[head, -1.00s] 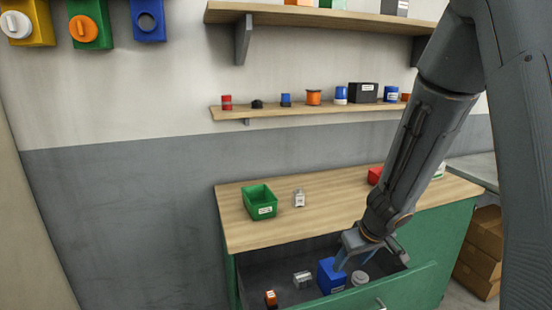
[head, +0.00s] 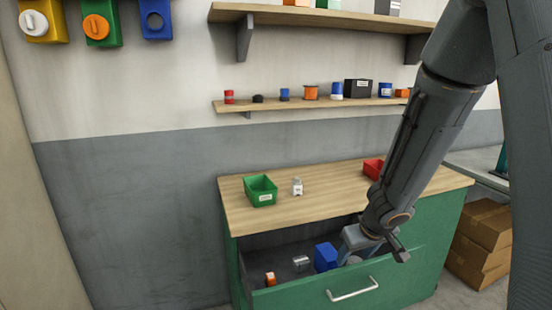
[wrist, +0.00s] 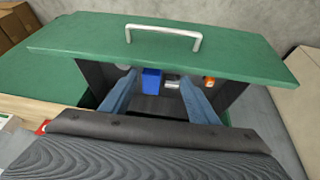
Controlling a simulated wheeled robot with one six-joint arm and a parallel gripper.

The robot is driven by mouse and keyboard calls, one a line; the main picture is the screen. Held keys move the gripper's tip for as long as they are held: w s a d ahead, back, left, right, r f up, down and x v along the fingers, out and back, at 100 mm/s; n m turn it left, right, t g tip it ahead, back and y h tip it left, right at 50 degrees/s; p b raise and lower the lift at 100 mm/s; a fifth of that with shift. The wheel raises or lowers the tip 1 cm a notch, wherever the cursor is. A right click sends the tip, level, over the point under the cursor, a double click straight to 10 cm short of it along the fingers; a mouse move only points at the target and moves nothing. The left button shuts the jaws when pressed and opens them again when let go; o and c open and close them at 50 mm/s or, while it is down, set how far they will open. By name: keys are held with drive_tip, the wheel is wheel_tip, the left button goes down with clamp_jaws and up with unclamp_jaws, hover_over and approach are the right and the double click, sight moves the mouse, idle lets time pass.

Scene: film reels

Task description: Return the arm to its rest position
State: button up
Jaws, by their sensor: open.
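My gripper (wrist: 155,97) is open, its two blue-grey fingers spread apart with nothing held between them in the wrist view. In the head view my arm reaches down from the right to the open drawer (head: 352,290) of the green cabinet, and the fingertips are hidden there. A blue box (head: 325,257) stands in the drawer just left of my gripper. It also shows between the fingers in the wrist view (wrist: 151,78), farther off. A round pale item beside the box is partly hidden.
The drawer also holds a grey item (head: 301,263) and an orange item (head: 270,279). A green bin (head: 260,191), a small white item (head: 297,187) and a red bin (head: 373,168) stand on the wooden top. Shelves are above; cardboard boxes (head: 480,240) sit right.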

drive_tip(key=s+d+f+m+g+h+b, duration=0.2)
drive_tip(key=s+d+m+h+b, duration=0.15)
drive_tip(key=s+b, duration=0.4)
drive_tip(key=s+a+f+g+y, duration=0.1)
drive_tip(key=s+a, duration=0.2)
drive_tip(key=s, duration=0.2)
drive_tip(key=s+a+f+g+y+b, duration=0.1)
drive_tip(key=s+a+y, duration=0.1)
drive_tip(key=s, duration=0.3)
drive_tip(key=shift+s+a+g, duration=0.25)
drive_tip(key=shift+a+g, duration=0.15)
drive_tip(key=shift+a, duration=0.05)
drive_tip(key=shift+n, duration=0.25)
drive_tip(key=shift+c, duration=0.5)
